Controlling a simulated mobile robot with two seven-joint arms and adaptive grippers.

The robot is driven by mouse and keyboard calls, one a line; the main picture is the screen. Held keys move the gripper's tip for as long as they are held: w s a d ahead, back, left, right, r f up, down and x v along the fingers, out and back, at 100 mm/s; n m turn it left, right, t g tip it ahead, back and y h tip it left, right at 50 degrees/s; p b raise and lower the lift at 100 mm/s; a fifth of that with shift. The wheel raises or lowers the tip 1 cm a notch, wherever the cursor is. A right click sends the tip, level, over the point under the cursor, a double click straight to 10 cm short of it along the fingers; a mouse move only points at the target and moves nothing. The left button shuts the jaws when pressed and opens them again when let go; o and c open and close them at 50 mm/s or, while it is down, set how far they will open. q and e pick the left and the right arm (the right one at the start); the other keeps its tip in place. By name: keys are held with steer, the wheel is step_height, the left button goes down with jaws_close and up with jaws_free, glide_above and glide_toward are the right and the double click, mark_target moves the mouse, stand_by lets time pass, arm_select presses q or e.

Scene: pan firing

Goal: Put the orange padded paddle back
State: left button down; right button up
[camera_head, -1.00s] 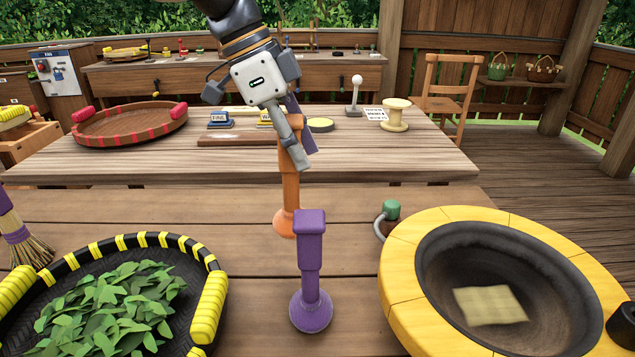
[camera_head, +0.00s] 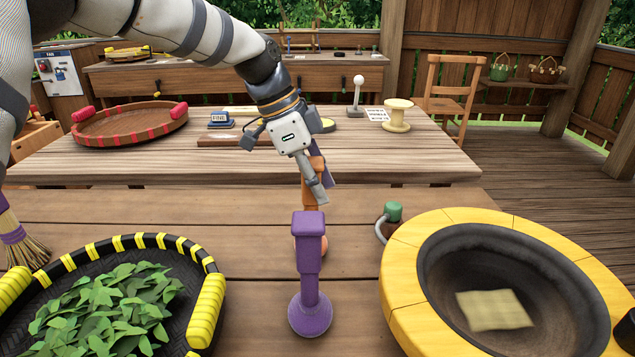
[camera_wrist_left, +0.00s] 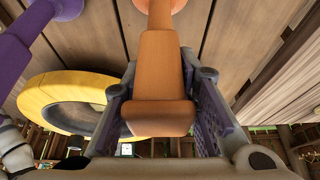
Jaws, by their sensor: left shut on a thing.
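The orange padded paddle (camera_head: 317,163) stands upright behind the purple padded paddle (camera_head: 309,262), which hides part of it in the head view. My left gripper (camera_head: 318,188) reaches down from the upper left and is shut on the orange paddle's upper part. In the left wrist view the orange paddle (camera_wrist_left: 161,75) fills the space between the two fingers. Its round orange foot (camera_wrist_left: 160,4) is at the top edge there. Whether the foot touches the table cannot be told. The purple paddle stands upright on its round foot on the near table. My right gripper is not in view.
A yellow-rimmed pan (camera_head: 405,285) holding a pale cloth-like square stands at right. A black basket (camera_head: 137,249) of green leaves is at left. A green-capped knob (camera_head: 392,212) sits beside the pan. The farther table holds a red-rimmed tray (camera_head: 130,127) and a spool (camera_head: 398,116).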

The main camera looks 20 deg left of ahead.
arm_select(q)
steer(key=shift+f, duration=0.1)
steer(key=c, duration=1.3)
jaws_free()
steer(key=shift+f, duration=0.15)
